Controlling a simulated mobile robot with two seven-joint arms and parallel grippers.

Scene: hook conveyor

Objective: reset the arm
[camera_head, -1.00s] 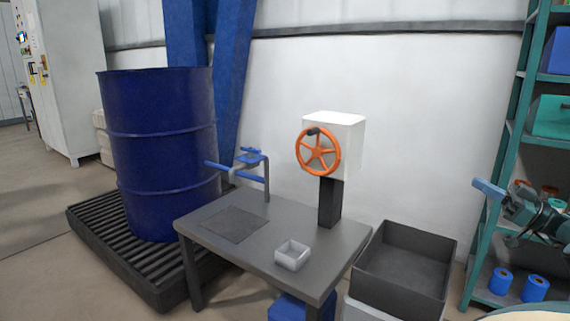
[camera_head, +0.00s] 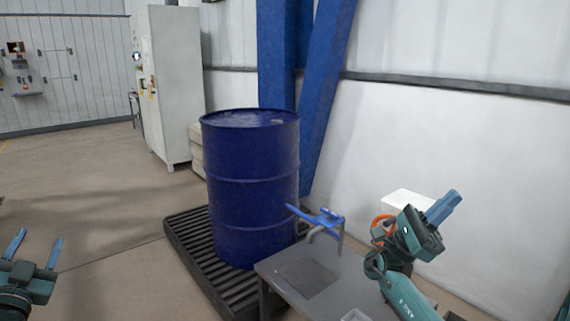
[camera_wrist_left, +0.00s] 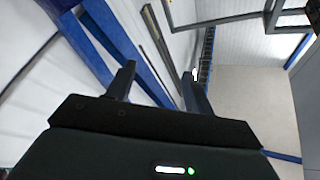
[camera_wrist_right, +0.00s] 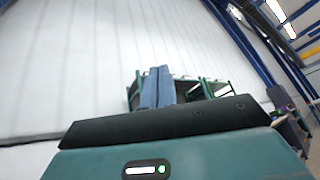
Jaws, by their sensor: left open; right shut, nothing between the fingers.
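My left gripper (camera_head: 36,250) is at the lower left edge of the head view, with its two blue fingers apart and nothing between them. Its spread fingers also show in the left wrist view (camera_wrist_left: 158,85), against the wall and blue beams. My right gripper (camera_head: 443,207) is raised at the right of the head view, in front of the wall and the orange handwheel. Its fingers are together and hold nothing, as the right wrist view (camera_wrist_right: 158,88) also shows.
The orange handwheel (camera_head: 380,222) is partly hidden by my right arm. A blue drum (camera_head: 250,190) stands on a black slatted pallet (camera_head: 190,250). The floor at left is clear.

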